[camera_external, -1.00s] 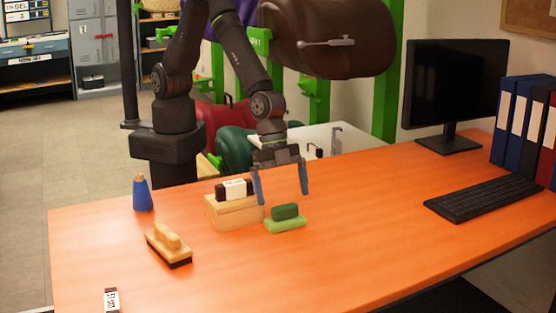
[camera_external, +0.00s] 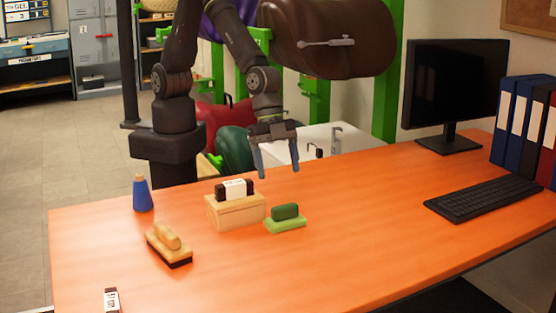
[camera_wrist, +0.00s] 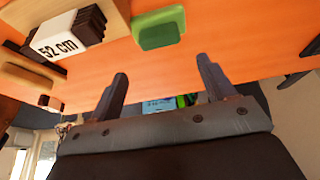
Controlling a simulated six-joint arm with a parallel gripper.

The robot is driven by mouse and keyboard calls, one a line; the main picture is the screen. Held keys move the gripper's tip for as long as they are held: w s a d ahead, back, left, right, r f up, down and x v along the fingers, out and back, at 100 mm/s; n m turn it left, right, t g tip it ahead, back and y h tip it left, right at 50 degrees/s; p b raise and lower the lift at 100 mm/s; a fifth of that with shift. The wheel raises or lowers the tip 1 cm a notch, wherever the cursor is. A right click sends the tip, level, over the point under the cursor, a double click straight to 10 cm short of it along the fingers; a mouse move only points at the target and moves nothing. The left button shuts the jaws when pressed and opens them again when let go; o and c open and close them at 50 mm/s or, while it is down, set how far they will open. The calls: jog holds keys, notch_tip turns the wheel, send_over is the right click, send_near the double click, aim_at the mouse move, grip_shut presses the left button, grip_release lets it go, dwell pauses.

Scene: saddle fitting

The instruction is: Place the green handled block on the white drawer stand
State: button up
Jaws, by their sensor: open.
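The green handled block (camera_external: 285,222), with a light green base and a dark green grip, sits on the orange table. It also shows at the top of the wrist view (camera_wrist: 158,28).
A wooden brush (camera_external: 168,246) and a blue bottle (camera_external: 141,194) are at the left of the table. A small labelled item (camera_external: 111,300) lies at the front left. A keyboard (camera_external: 485,197), monitor (camera_external: 455,90) and binders (camera_external: 520,125) occupy the right. The middle right is clear.

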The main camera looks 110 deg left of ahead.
jog(key=w+n, duration=0.1)
jog(key=n, duration=0.1)
jog(key=n+g, duration=0.6)
jog(key=n, duration=1)
send_near(286, 205)
jog(key=x, duration=0.7)
jog(key=shift+d+f, duration=0.1)
jog(key=shift+d, duration=0.35)
jog(key=shift+a+x, duration=0.2)
jog(key=shift+x, duration=1.1)
jog(key=shift+a+x, duration=0.25)
jog(key=shift+x, duration=1.05)
jog(key=shift+s, duration=0.1)
jog(key=c, duration=1.2)
